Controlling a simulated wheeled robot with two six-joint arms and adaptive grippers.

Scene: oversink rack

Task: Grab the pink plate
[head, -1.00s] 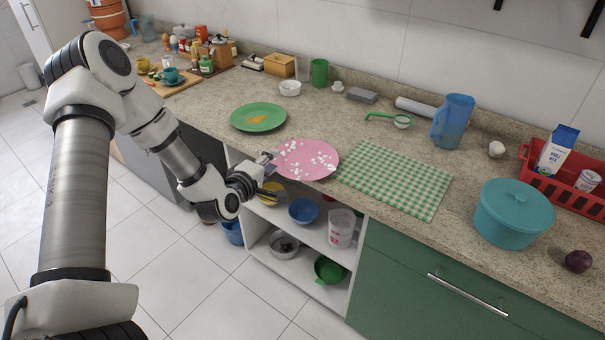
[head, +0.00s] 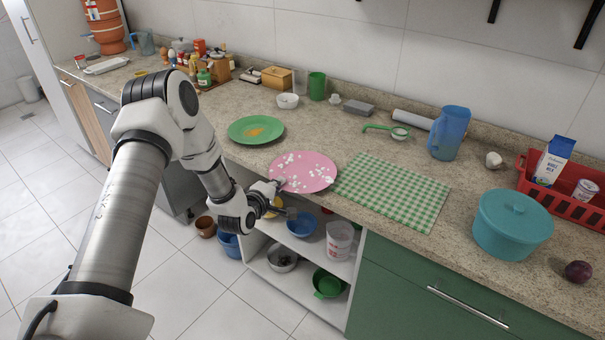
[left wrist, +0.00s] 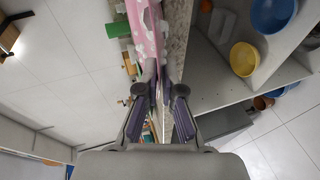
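The pink plate (head: 304,172) with white specks lies on the counter, its left rim close to the front edge. In the left wrist view the plate (left wrist: 146,24) shows nearly edge-on at the top. My left gripper (head: 286,197) is at the plate's left front rim by the counter edge. In the left wrist view its fingers (left wrist: 158,80) stand apart on either side of the rim, with a gap between them. I cannot tell whether either fingertip touches the plate. My right gripper is out of view.
A green plate (head: 256,129) sits behind left. A green checked mat (head: 392,192) touches or nearly touches the pink plate on the right. A teal pot (head: 511,226) and blue pitcher (head: 449,133) stand further right. Below, open shelves hold a blue bowl (head: 301,226).

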